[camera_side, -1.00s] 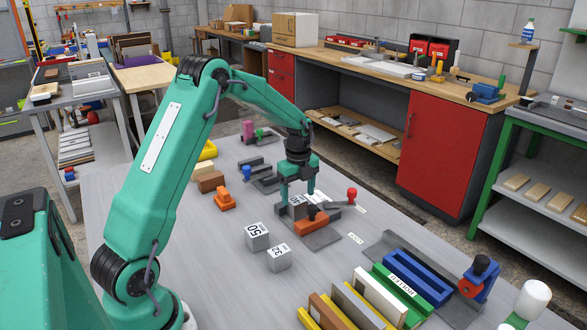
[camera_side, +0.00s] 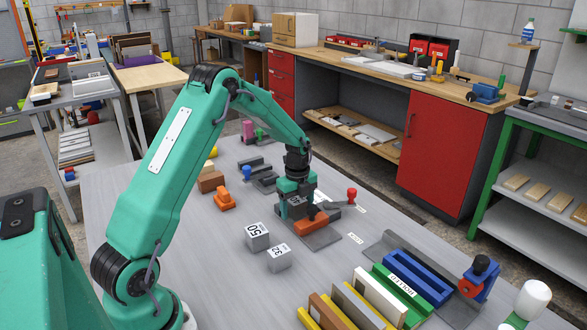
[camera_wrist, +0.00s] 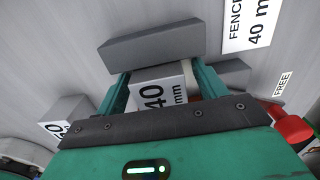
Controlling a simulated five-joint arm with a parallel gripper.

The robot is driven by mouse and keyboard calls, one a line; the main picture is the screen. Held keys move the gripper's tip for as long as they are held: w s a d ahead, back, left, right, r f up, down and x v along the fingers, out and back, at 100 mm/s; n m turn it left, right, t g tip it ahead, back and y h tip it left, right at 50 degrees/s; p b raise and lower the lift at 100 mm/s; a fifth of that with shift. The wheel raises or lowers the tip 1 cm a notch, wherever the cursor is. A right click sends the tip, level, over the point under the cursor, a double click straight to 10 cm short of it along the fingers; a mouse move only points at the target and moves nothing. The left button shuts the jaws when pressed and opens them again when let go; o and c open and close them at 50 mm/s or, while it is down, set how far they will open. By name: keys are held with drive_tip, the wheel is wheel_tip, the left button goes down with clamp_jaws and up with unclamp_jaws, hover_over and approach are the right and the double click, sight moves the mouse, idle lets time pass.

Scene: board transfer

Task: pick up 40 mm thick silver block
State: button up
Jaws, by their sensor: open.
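The silver block labelled 40 mm (camera_wrist: 158,96) lies between the fingers of my gripper (camera_wrist: 162,88) in the wrist view. My gripper is open, one finger on each side of the block, with no clear sign of either pressing on it. In the side view my gripper (camera_side: 297,207) is low over the table, and it hides most of the block. A grey bar (camera_wrist: 155,46) stands just beyond the fingertips in the wrist view.
Silver blocks marked 50 (camera_side: 257,237) and 32 (camera_side: 279,259) stand on the table (camera_side: 200,270). An orange piece (camera_side: 310,226) and a red-knobbed clamp (camera_side: 351,195) are close to my gripper. Coloured bars (camera_side: 410,277) stand at front right.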

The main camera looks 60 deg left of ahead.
sight(297, 200)
drive_tip(key=c, duration=1.3)
drive_tip(key=shift+o, duration=0.2)
drive_tip(key=shift+r, duration=0.2)
wheel_tip(297, 200, up, 10)
drive_tip(key=shift+f, duration=0.1)
